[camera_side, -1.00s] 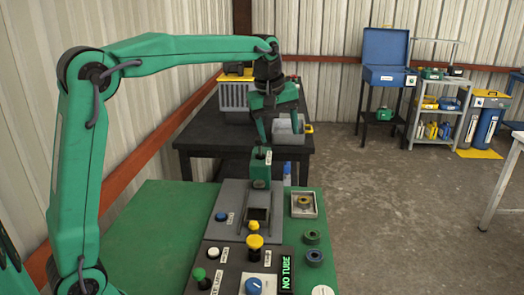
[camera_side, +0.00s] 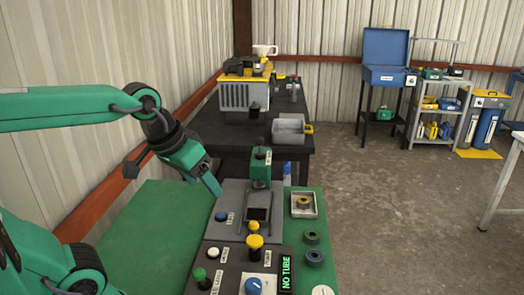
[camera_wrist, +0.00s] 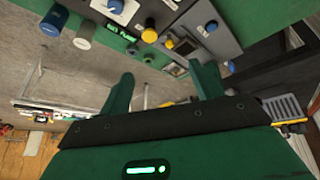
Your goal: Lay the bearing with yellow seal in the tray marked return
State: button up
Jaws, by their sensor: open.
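A bearing with a yellowish ring (camera_side: 304,201) lies in a small square light-rimmed tray (camera_side: 295,213) on the right part of the green bench, in the side view. I cannot read any mark on the tray. A green bearing (camera_side: 312,237) and a blue bearing (camera_side: 315,256) lie on the green surface in front of it. My gripper (camera_side: 213,185) is open and empty, up to the left of the grey fixture and apart from the tray. In the wrist view my two green fingers (camera_wrist: 165,75) stand wide apart with nothing held between them.
The control panel (camera_side: 232,256) has several knobs and a lit display (camera_side: 286,273) reading NO TUBE. A green upright block (camera_side: 261,168) stands behind the fixture's dark opening. The black table (camera_side: 225,133) behind carries a grey bin (camera_side: 288,131). The bench's left side is clear.

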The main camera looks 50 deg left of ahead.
jog(key=shift+m, duration=0.9)
jog(key=s+f, duration=0.1)
jog(key=s, duration=0.1)
jog(key=s+f, duration=0.1)
jog(key=f, duration=0.1)
jog(key=shift+s+d+f, duration=0.1)
jog(key=shift+s, duration=0.3)
